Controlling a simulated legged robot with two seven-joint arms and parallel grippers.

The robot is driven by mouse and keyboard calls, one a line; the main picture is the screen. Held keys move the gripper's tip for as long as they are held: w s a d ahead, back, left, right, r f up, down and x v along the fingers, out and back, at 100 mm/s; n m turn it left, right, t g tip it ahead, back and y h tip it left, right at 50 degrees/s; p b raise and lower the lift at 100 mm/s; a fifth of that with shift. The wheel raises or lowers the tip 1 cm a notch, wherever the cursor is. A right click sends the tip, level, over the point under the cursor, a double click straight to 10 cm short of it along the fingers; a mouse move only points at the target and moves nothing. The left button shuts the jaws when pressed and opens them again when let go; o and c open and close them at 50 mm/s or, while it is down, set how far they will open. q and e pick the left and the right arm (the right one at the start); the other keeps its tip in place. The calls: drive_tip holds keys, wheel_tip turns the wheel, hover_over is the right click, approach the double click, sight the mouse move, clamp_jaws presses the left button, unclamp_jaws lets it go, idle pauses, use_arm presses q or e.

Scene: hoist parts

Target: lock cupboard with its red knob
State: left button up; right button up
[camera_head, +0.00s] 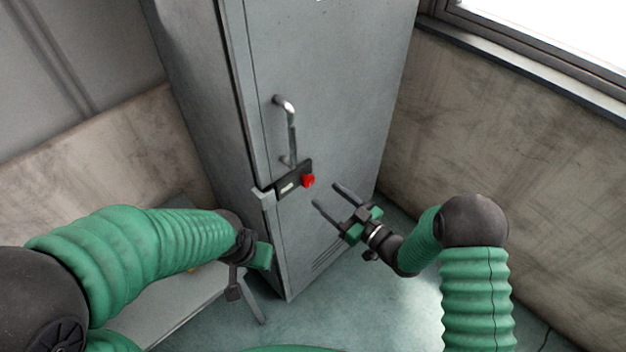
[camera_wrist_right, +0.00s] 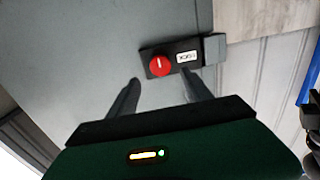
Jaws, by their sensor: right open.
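The grey cupboard (camera_head: 335,90) stands upright with its door looking closed. A red knob (camera_head: 308,181) sits on a dark lock plate (camera_head: 288,187) below the door handle. In the right wrist view the knob (camera_wrist_right: 160,65) is round with a small white mark, beside a white label (camera_wrist_right: 186,57) on the plate. My right gripper (camera_head: 326,195) is open and empty, its fingertips pointing at the knob from the lower right, apart from it. In the wrist view the knob appears between and just beyond the fingertips (camera_wrist_right: 161,80). My left gripper (camera_head: 250,265) is low at the cupboard's left edge; its jaws are unclear.
A metal handle (camera_head: 291,130) stands out from the door above the lock plate. A light grey bench or table (camera_head: 165,305) is at lower left, under my left arm. A stained wall (camera_head: 490,130) with a window is at right. The floor (camera_head: 340,310) before the cupboard looks clear.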

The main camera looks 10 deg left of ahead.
sight(310, 182)
drive_tip(key=p+x, duration=0.1)
drive_tip(key=x, duration=0.5)
drive_tip(key=shift+s+r, duration=0.1)
drive_tip(key=shift+w+a, duration=0.4)
drive_tip(key=shift+d, duration=0.1)
drive_tip(key=shift+c, duration=0.4)
clamp_jaws()
